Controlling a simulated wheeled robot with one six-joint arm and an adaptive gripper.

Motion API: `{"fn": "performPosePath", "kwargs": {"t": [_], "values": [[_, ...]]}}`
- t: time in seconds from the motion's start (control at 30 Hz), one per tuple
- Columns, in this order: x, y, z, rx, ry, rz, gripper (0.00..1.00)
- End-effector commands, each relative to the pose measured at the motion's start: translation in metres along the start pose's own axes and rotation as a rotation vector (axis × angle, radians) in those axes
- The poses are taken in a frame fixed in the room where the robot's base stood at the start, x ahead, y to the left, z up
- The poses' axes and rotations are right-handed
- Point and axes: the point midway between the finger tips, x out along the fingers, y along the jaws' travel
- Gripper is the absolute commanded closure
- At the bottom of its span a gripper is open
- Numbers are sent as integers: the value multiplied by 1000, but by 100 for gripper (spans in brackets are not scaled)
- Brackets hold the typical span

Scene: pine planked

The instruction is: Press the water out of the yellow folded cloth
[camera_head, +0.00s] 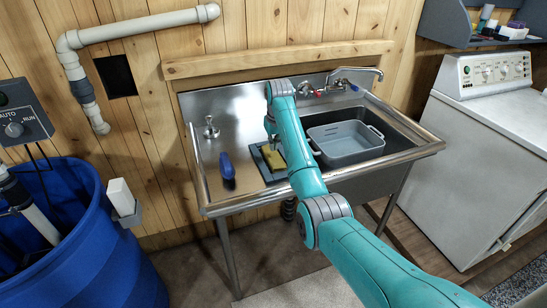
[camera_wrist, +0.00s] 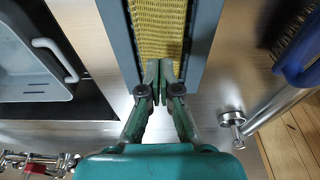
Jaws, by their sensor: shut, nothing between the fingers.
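The yellow folded cloth (camera_head: 273,159) lies in a dark blue-grey tray (camera_head: 262,174) on the steel sink's drainboard. In the wrist view the cloth (camera_wrist: 158,28) shows a woven texture between the tray's two long side walls (camera_wrist: 204,40). My gripper (camera_wrist: 157,72) is shut, its fingertips together and empty, over the near end of the cloth. I cannot tell whether the tips touch the cloth. In the head view my gripper (camera_head: 273,142) is small and partly hidden by my arm, which also covers part of the tray.
A grey tub (camera_head: 345,141) sits in the basin to the right. A blue-handled brush (camera_head: 228,168) stands left of the tray, with a metal fitting (camera_head: 211,130) behind it. Faucets (camera_head: 322,91) line the back. A washing machine (camera_head: 485,140) is right, a blue barrel (camera_head: 75,245) left.

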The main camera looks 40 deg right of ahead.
Motion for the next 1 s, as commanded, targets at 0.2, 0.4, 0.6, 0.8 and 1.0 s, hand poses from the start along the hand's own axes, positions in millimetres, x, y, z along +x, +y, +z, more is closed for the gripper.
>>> {"fn": "performPosePath", "kwargs": {"t": [0.2,0.4,0.6,0.8,1.0], "values": [[0,0,0,0,0,0,100],[2,0,0,0,0,0,100],[7,0,1,0,0,0,100],[12,0,2,0,0,0,100],[17,0,4,0,0,0,100]]}}
